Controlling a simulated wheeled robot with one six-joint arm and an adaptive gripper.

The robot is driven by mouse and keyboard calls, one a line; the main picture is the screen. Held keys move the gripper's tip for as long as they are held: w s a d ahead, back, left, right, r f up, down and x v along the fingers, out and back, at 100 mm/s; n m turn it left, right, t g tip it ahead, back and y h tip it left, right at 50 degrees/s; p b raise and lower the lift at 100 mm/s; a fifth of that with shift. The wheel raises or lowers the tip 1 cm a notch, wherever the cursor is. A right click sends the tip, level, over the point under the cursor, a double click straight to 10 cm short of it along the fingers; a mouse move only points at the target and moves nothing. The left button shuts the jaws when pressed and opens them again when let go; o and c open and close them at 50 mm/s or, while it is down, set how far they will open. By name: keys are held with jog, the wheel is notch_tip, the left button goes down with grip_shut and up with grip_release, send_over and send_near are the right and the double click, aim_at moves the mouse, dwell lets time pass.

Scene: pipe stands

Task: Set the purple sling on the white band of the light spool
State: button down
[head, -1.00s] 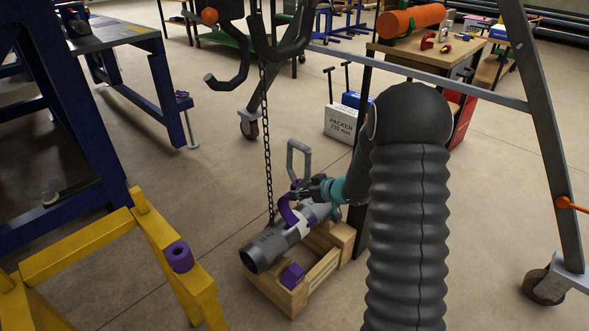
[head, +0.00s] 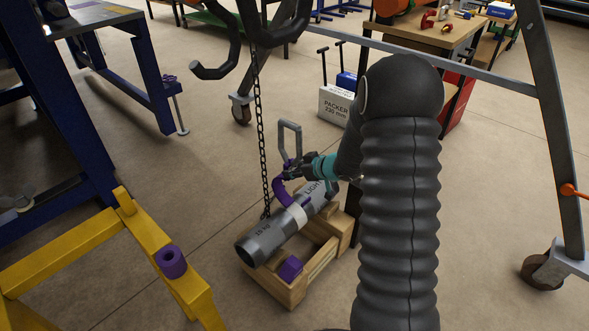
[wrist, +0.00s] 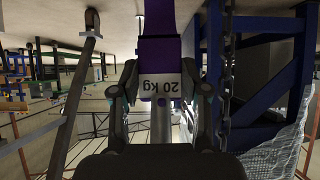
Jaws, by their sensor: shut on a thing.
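The light spool (head: 270,236) is a grey pipe with "LIGHT" lettering, lying tilted across a wooden cradle (head: 292,293). Its white band (head: 298,214) is around the middle. My gripper (head: 297,171) is just above and behind the band, shut on the purple sling (head: 281,193). The sling curves down from the gripper to the band's near side; I cannot tell whether it touches. In the wrist view, the purple sling (wrist: 160,55) and its white "20 Kg" tag (wrist: 169,87) are between the fingers. The sling's far side is hidden.
A hanging chain (head: 260,130) runs down close left of the spool, below dark hooks (head: 215,70). A grey loop handle (head: 290,138) stands behind it. A purple block (head: 290,268) lies in the cradle. A yellow stand (head: 150,232) with a purple roll (head: 171,261) is at left.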

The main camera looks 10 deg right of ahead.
aim_at(297, 181)
jog(key=shift+f+b, duration=1.35)
jog(key=shift+f, duration=1.15)
jog(key=shift+f+b, duration=2.15)
jog(key=shift+f, duration=2)
jog(key=c, duration=1)
grip_release()
jog(key=shift+o, duration=0.2)
jog(key=shift+o, duration=0.6)
jog(key=shift+o, duration=0.5)
jog(key=shift+o, duration=0.4)
jog(key=shift+o, duration=0.5)
